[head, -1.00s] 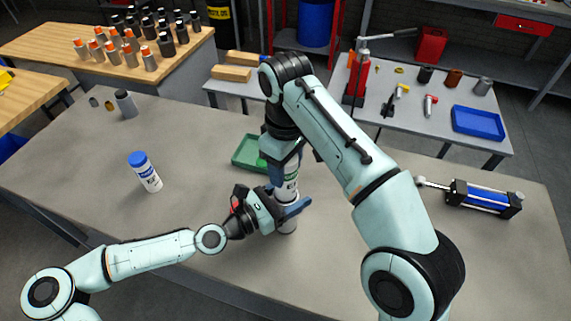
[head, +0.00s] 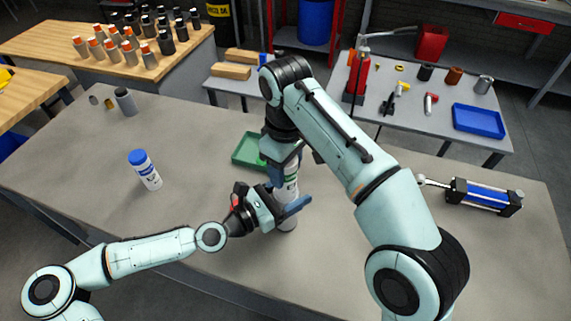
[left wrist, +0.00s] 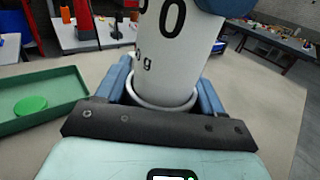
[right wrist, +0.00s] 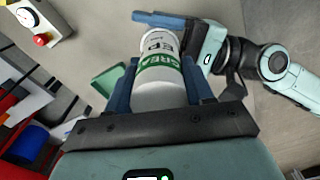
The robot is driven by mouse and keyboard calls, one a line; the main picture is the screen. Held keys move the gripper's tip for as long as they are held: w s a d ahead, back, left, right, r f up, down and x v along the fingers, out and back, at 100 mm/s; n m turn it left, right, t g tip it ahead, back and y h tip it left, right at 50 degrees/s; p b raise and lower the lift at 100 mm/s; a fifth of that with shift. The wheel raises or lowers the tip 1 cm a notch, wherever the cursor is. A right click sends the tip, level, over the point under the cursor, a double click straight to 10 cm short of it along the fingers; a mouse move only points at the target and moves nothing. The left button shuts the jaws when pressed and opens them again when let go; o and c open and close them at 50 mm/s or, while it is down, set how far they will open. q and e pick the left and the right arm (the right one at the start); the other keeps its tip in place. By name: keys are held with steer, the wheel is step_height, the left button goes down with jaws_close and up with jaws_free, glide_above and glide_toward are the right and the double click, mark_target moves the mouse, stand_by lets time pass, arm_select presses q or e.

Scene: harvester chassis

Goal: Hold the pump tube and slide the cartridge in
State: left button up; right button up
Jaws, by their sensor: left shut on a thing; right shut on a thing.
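My left gripper (head: 281,207) is shut around the grey pump tube (head: 287,224), which stands upright over the grey table. My right gripper (head: 284,168) is shut on the white cartridge (head: 291,185) with a green label, directly above the tube. In the left wrist view the cartridge (left wrist: 165,55) stands at the tube's round rim (left wrist: 163,97), with its lower end inside the rim; how deep is hidden. The right wrist view shows the cartridge's green label (right wrist: 158,62) between my right fingers. My right arm partly covers the cartridge in the head view.
A green tray (head: 240,161) with a green lid (left wrist: 30,105) lies just behind. A blue-capped white bottle (head: 146,172) and a grey cylinder (head: 125,103) stand on the left. A blue and black cylinder unit (head: 484,197) lies on the right. The front left of the table is clear.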

steer(key=shift+f, duration=3.1)
stand_by(4.3)
